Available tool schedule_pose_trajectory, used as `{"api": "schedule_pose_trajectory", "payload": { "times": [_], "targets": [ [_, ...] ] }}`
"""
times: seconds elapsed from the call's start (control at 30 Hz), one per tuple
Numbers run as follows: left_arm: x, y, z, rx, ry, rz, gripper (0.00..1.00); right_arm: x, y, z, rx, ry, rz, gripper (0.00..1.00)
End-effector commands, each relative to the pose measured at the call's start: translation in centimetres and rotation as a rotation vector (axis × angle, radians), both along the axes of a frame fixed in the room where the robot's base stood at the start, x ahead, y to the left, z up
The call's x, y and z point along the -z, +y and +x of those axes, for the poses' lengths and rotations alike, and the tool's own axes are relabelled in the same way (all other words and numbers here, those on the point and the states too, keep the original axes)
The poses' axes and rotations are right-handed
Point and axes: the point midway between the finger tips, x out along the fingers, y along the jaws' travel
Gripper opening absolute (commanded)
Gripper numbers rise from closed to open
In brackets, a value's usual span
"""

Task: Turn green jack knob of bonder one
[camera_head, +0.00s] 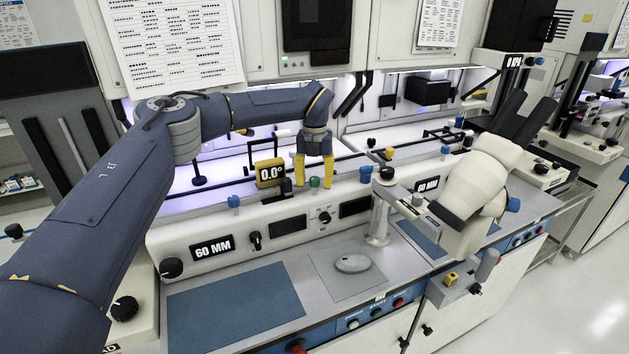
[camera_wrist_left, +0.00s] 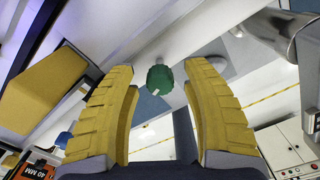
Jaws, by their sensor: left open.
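The green jack knob (camera_head: 316,182) sits on top of the bonder's front housing, between my left gripper's yellow fingers in the head view. In the left wrist view the green knob (camera_wrist_left: 160,79) shows between and beyond the fingertips. My left gripper (camera_head: 314,184) points down at the knob from above, its fingers open, one on each side of it. In the left wrist view the gripper (camera_wrist_left: 164,75) has a visible gap on both sides of the knob. I cannot tell whether a finger touches it. My right gripper is not in view.
A yellow 0.0° display (camera_head: 270,173) stands just left of the gripper. A blue knob (camera_head: 234,202) and a black knob (camera_head: 325,217) are on the housing. A microscope (camera_head: 470,195) stands to the right. A mouse (camera_head: 351,263) lies on the worktop beside a blue mat (camera_head: 235,308).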

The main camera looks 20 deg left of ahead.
Motion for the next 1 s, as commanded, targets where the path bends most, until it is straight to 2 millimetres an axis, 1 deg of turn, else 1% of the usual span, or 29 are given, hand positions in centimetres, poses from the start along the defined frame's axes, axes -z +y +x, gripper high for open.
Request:
{"api": "schedule_pose_trajectory", "payload": {
  "times": [0.17,0.27,0.5,0.7,0.8,1.0],
  "targets": [
    [-0.7,0.0,0.1,0.000,-0.003,0.000,0.48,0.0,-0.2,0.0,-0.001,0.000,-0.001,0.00],
    [-2.0,0.0,0.1,0.000,-0.004,0.001,0.48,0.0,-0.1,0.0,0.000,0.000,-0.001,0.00],
    [-6.2,0.0,0.1,-0.001,-0.004,0.001,0.48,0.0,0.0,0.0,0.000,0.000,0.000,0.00],
    [-9.2,0.0,0.0,-0.001,-0.002,0.000,0.48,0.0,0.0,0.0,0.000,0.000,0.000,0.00],
    [-10.4,0.0,0.0,-0.001,-0.001,0.000,0.48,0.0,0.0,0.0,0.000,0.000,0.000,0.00],
    [-11.7,0.0,0.0,0.000,-0.001,0.000,0.48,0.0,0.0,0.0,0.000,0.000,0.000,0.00]
  ]
}}
